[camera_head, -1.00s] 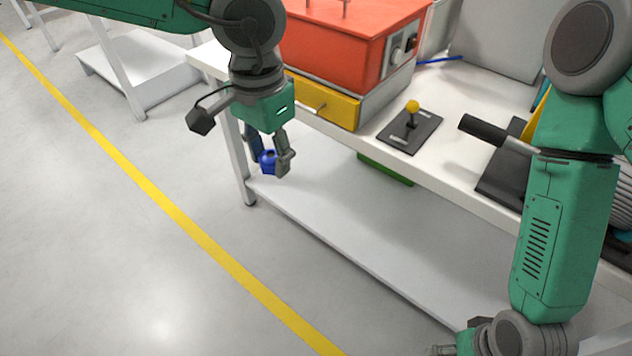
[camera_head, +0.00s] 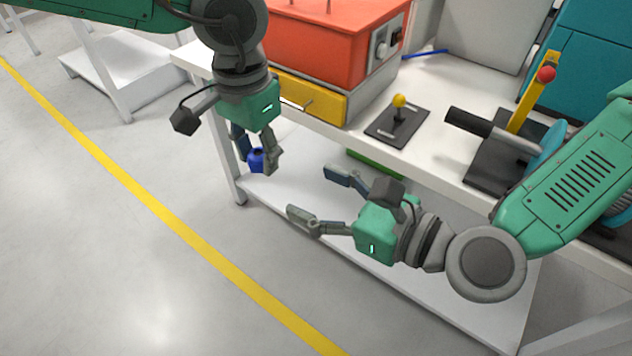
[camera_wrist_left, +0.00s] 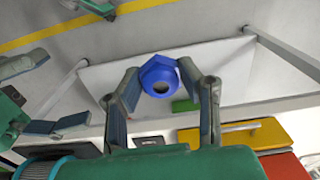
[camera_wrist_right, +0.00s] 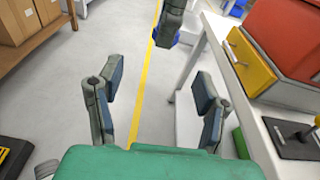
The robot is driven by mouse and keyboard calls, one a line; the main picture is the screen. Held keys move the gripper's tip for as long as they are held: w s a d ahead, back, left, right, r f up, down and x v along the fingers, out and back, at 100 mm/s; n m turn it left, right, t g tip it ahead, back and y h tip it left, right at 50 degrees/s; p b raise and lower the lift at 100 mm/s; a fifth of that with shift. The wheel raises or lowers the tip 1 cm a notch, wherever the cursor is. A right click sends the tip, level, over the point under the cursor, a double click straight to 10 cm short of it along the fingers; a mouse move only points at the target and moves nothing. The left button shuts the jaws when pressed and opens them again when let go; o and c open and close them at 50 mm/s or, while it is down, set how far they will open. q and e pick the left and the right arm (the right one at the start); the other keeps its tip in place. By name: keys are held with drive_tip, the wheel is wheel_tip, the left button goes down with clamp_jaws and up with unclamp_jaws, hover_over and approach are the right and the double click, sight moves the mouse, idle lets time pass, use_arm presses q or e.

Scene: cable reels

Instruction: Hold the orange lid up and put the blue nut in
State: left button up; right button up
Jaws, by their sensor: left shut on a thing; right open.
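My left gripper (camera_head: 256,156) is shut on a blue nut (camera_head: 257,161), pointing down in front of the workbench's left end. In the left wrist view the nut (camera_wrist_left: 159,76) sits between the fingertips, its hole showing. My right gripper (camera_head: 316,196) is open and empty, its fingers pointing left toward the left gripper, with a gap between them. An orange-red box-like top (camera_head: 335,40) sits on a grey body with a yellow drawer (camera_head: 315,97); I cannot tell whether this top is the orange lid. Neither gripper touches it.
The white bench top (camera_head: 435,150) carries a black plate with a yellow-knobbed lever (camera_head: 398,115) and a black-handled device (camera_head: 480,125). A white lower shelf (camera_head: 330,235) lies beneath the grippers.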

sight(255, 160)
use_arm(q)
drive_tip(key=shift+a, duration=0.1)
use_arm(e)
drive_tip(key=x, duration=0.8)
drive_tip(key=r+x, duration=0.1)
drive_tip(key=x, duration=0.3)
drive_tip(key=shift+w, duration=0.25)
drive_tip(key=shift+c, duration=0.4)
drive_tip(key=shift+s, duration=0.1)
drive_tip(key=c, duration=1.3)
use_arm(q)
drive_tip(key=o, duration=0.8)
use_arm(e)
drive_tip(key=shift+o, duration=0.2)
